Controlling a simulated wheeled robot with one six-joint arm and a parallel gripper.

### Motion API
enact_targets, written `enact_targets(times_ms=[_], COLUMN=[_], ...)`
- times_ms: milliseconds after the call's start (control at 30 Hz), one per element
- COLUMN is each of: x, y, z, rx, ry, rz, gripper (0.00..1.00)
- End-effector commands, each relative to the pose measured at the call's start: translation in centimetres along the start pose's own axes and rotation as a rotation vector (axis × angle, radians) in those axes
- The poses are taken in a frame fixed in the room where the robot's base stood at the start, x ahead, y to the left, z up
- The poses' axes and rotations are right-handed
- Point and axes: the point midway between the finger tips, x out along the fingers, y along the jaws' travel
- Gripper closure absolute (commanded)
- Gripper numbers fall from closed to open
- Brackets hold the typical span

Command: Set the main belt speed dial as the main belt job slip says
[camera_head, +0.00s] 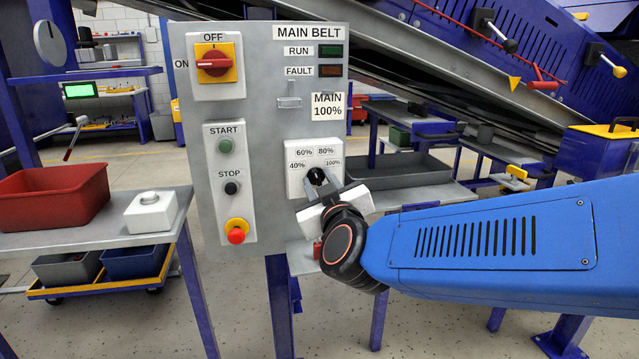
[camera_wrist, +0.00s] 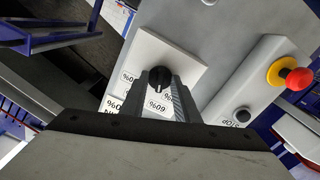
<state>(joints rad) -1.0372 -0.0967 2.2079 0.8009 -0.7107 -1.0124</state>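The main belt speed dial is a black knob (camera_head: 317,176) on a white plate with marks 40%, 60%, 80% and 100%. It also shows in the wrist view (camera_wrist: 160,78), where its white pointer line seems to face the 60% label. The job slip (camera_head: 327,106) reads "MAIN 100%" and is fixed to the grey panel above the dial. My gripper (camera_head: 322,182) is at the dial. In the wrist view its fingers (camera_wrist: 162,88) are apart, one on either side of the knob. I see no clear grip on the knob. The 40% label is partly hidden there.
The panel (camera_head: 262,75) also carries a red and yellow OFF/ON switch (camera_head: 214,63), a green START button (camera_head: 225,146), a black STOP button (camera_head: 232,188) and a red emergency button (camera_head: 236,232), left of the dial. A table with a red bin (camera_head: 55,195) stands at left.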

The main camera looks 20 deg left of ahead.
Motion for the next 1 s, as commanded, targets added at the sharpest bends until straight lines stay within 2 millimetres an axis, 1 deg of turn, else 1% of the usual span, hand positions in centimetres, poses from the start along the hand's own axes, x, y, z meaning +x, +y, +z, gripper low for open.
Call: enact_targets(times_ms=[200, 233, 267, 300, 333, 733, 867, 1000], x=[0.01, 0.00, 0.00, 0.00, -0.01, -0.03, -0.03, -0.03], y=[0.00, 0.00, 0.00, 0.00, 0.00, -0.01, -0.01, -0.02], z=[-0.01, -0.01, -0.01, -0.01, -0.02, -0.02, -0.02, -0.02], rx=[0.000, 0.000, 0.000, 0.000, 0.000, 0.035, 0.094, 0.192], ry=[0.000, 0.000, 0.000, 0.000, 0.000, 0.000, 0.001, 0.001], rz=[0.000, 0.000, 0.000, 0.000, 0.000, 0.000, 0.000, 0.000], gripper=[0.72, 0.77, 0.84, 0.93, 1.00, 1.00, 1.00, 1.00])
